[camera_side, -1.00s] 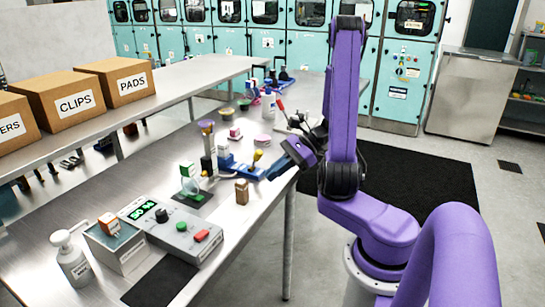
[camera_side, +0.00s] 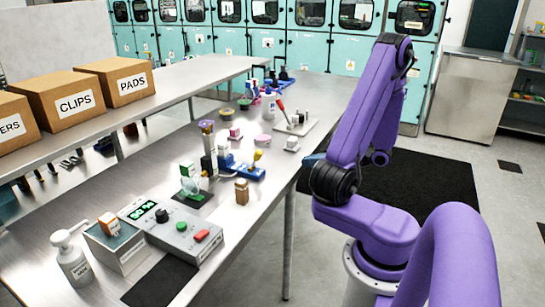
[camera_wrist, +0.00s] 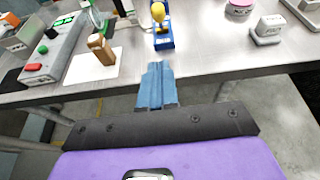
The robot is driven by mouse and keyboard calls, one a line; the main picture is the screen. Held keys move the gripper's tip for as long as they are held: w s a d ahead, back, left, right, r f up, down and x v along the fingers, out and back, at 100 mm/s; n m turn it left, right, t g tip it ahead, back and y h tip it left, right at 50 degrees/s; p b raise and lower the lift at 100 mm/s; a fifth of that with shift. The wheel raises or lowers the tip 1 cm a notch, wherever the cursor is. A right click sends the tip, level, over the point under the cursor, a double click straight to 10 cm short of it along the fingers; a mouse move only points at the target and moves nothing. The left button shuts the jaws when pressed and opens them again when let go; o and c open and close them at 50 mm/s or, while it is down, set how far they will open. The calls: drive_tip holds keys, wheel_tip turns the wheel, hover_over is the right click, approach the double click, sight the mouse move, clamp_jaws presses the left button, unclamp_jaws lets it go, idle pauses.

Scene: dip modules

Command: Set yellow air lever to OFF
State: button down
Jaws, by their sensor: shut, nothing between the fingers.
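The yellow air lever (camera_side: 257,156) has a rounded yellow handle on a blue base (camera_side: 250,172) near the table's front edge. In the wrist view the yellow handle (camera_wrist: 158,13) is at the top centre, rising from the blue base (camera_wrist: 164,40). Any OFF marking is too small to read, so I cannot tell the lever's setting. My gripper (camera_wrist: 157,66) shows its blue fingers shut and empty in the wrist view. It is apart from the lever, off the table's front edge. In the side view my arm mostly hides it.
A red-handled lever (camera_side: 281,105) on a pale base stands farther back, with a small white block (camera_side: 291,144) near it. A wooden block (camera_side: 242,191) stands left of the yellow lever. A grey control box (camera_side: 175,232) is nearer the front left. The floor beside the table is clear.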

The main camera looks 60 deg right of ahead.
drive_tip(key=shift+s+d, duration=0.1)
idle(0.3)
approach(257, 156)
drive_tip(key=f, duration=0.3)
drive_tip(key=d+f, duration=0.1)
drive_tip(key=shift+w+f, duration=0.15)
drive_tip(key=shift+w, duration=0.2)
drive_tip(key=w, duration=0.1)
drive_tip(key=w+r, duration=0.1)
drive_tip(key=w, duration=0.1)
drive_tip(key=shift+r, duration=0.1)
drive_tip(key=shift+w+r, duration=0.25)
drive_tip(key=shift+w, duration=0.2)
